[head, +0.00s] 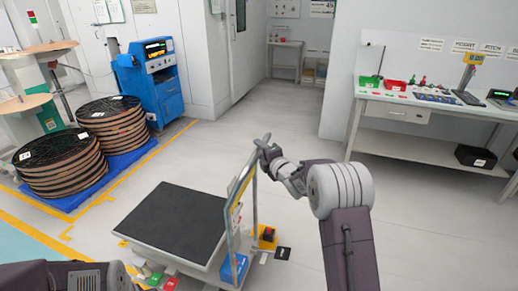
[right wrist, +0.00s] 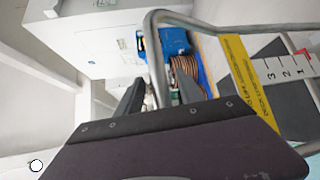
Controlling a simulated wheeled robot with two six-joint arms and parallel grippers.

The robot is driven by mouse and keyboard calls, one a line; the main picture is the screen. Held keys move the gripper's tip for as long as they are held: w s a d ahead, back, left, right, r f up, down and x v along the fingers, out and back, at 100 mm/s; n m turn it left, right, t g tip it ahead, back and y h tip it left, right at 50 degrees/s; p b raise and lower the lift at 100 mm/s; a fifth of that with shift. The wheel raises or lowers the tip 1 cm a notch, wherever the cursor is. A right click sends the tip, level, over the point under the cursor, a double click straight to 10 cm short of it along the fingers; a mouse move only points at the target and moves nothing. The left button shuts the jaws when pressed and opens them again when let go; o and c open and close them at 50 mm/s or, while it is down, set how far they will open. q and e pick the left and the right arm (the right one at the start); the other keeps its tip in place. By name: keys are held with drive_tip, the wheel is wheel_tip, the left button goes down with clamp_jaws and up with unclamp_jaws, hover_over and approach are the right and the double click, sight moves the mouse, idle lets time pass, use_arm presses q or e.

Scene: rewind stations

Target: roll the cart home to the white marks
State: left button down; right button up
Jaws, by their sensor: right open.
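The cart (head: 170,222) has a dark flat deck and stands on the floor at the lower middle of the head view. Its upright grey tube handle (head: 231,240) is at the deck's right end; the tube also shows in the right wrist view (right wrist: 157,65). My right gripper (head: 264,143) is at the top of the handle. In the right wrist view its dark jaws (right wrist: 160,88) are apart, with the tube appearing between them. My left arm shows at the bottom left, its gripper out of view. I cannot make out white floor marks.
A blue machine (head: 155,80) and cable reels on blue pallets (head: 65,203) stand at the left, near yellow floor lines. A workbench (head: 430,105) is at the right. A blue bin (head: 234,268) and yellow block (head: 267,239) are by the handle. Floor behind the cart is clear.

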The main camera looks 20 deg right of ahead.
drive_tip(key=shift+w, duration=0.75)
drive_tip(key=shift+a, duration=0.1)
clamp_jaws()
drive_tip(key=shift+f, duration=0.15)
idle(0.7)
